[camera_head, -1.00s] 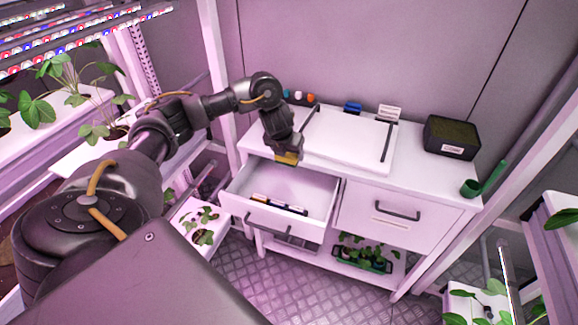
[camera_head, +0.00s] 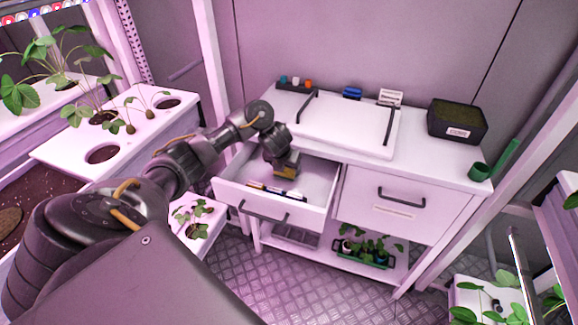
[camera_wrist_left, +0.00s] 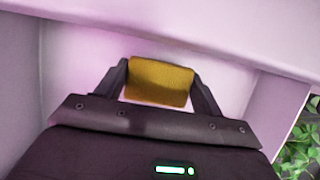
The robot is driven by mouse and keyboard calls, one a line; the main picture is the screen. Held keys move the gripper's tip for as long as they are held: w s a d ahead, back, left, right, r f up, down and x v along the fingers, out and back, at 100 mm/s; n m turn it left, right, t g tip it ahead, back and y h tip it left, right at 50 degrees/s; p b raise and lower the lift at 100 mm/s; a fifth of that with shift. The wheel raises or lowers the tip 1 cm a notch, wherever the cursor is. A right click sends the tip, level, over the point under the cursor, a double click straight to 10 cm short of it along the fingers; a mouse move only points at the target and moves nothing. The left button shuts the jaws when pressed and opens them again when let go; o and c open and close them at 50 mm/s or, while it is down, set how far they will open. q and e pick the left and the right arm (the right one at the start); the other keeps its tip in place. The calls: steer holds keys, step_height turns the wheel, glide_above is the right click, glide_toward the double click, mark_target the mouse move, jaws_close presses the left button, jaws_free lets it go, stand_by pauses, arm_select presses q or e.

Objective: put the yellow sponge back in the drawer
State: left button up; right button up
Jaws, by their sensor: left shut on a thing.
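The yellow sponge (camera_wrist_left: 160,82) is between the two fingers of my left gripper (camera_wrist_left: 162,84) in the left wrist view, and the fingers are shut on it. In the head view the left gripper (camera_head: 284,170) points down inside the open left drawer (camera_head: 268,207), with the sponge (camera_head: 285,172) partly showing at its tip. The drawer's inner walls surround the gripper in the wrist view. I cannot tell whether the sponge touches the drawer floor. My right gripper is not in view.
Several marker pens (camera_head: 277,193) lie near the drawer's front. The right drawer (camera_head: 390,207) is shut. On the worktop stand a white board (camera_head: 345,124), a dark box (camera_head: 457,122) and a green cup (camera_head: 479,172). A plant tray (camera_head: 368,252) sits on the shelf below.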

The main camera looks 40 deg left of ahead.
arm_select(q)
steer(key=w, duration=0.1)
steer(key=w+b, duration=0.1)
steer(key=w+a+f+b, duration=0.1)
steer(key=shift+w, duration=0.1)
steer(key=shift+f, duration=0.2)
steer(key=shift+r, duration=0.1)
steer(key=shift+f, duration=0.25)
steer(key=o, duration=0.9)
steer(key=shift+r, duration=0.1)
steer(key=shift+o, duration=0.2)
